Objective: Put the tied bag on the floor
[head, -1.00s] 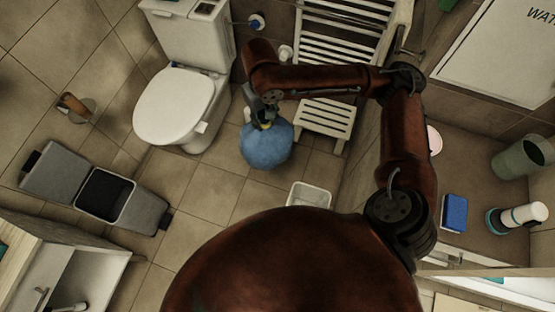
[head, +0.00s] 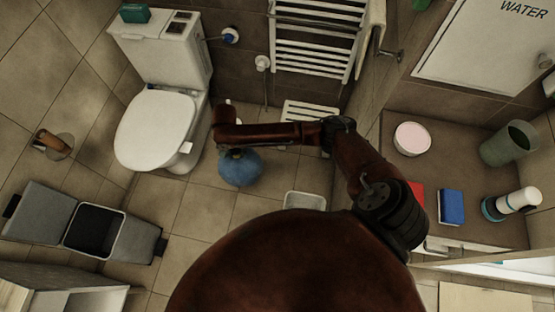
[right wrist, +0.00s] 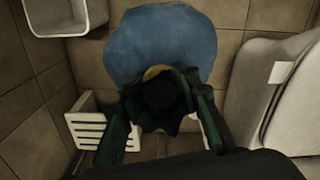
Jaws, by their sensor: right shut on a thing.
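The tied bag (head: 240,168) is a round blue bag with a yellow tie at its neck. It shows in the head view just right of the toilet, over the tiled floor (head: 205,210). In the right wrist view the bag (right wrist: 160,40) fills the top middle, with its dark gathered neck between the fingers. My right gripper (right wrist: 165,105) is shut on the neck; in the head view my arm mostly hides it. I cannot tell whether the bag's underside touches the floor. My left gripper is not in view.
The toilet (head: 155,130) stands close left of the bag. A slatted stool (head: 308,112) is at its right, and a white tub (head: 304,200) is on the floor nearer me. An open grey bin (head: 92,228) stands at left. Bare tiles lie between bin and tub.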

